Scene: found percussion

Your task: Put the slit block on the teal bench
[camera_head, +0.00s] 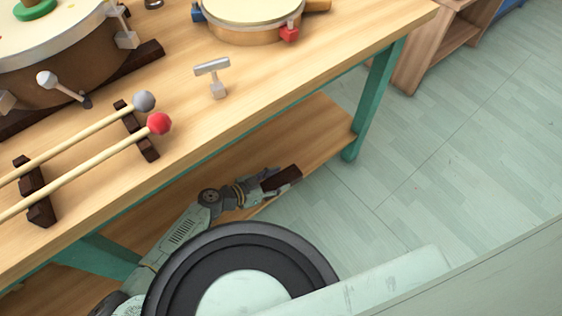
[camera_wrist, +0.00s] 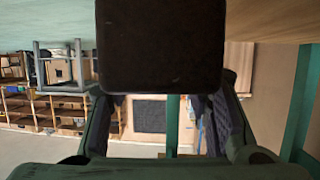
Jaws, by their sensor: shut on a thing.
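My gripper (camera_head: 274,182) is shut on a dark brown block, which I take to be the slit block (camera_head: 284,178). In the wrist view the block (camera_wrist: 160,45) is a dark, rounded-edged shape between the fingers; no slit shows. The teal bench (camera_head: 330,62) has a light wood top and teal legs. In the head view my gripper and block lie below the top's front edge, against the lower shelf (camera_head: 312,128). I cannot tell whether the block is over the shelf or in front of it.
On the bench top are a large drum (camera_head: 60,70), a smaller drum (camera_head: 248,22), two mallets on dark rests (camera_head: 75,150) and a small metal T-shaped stand (camera_head: 215,80). Bare wood shows around the stand. A wooden shelf unit (camera_head: 425,50) stands behind right; the floor (camera_head: 440,150) is clear.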

